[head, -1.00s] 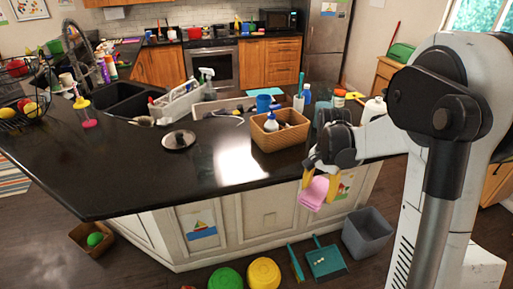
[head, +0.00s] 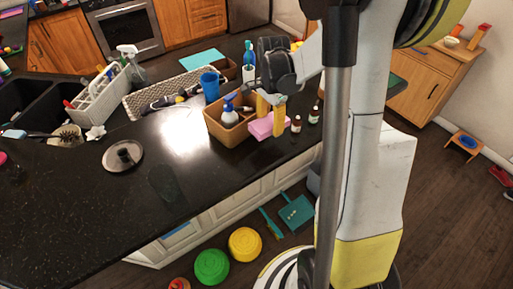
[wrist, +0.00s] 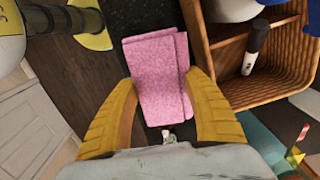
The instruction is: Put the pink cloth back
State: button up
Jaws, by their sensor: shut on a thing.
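The pink cloth (head: 266,127) is folded into a flat pad and sits between the yellow fingers of my gripper (head: 271,116). In the wrist view the cloth (wrist: 160,75) lies between both fingers of my gripper (wrist: 163,98), which is shut on it. The cloth is just right of the brown wicker basket (head: 226,131), near the counter's edge. The basket also shows at the right of the wrist view (wrist: 285,92). I cannot tell whether the cloth touches the counter.
Small dark bottles (head: 296,124) stand right of the cloth. A spray bottle (head: 229,112) is in the basket, and a blue cup (head: 210,87) stands behind it. The dark counter (head: 110,205) is mostly clear at the front left. A teal dustpan (head: 297,212) lies on the floor.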

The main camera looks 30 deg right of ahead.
send_over(258, 153)
notch_tip(258, 153, down, 4)
jog(key=shift+r, duration=0.2)
jog(key=shift+s+a+f, duration=0.1)
jog(key=shift+s+f, duration=0.05)
jog(key=shift+f, duration=0.1)
jog(key=shift+f+b, duration=0.35)
jog(key=shift+f, duration=1.45)
jog(key=shift+f, duration=0.1)
jog(key=o, duration=1.2)
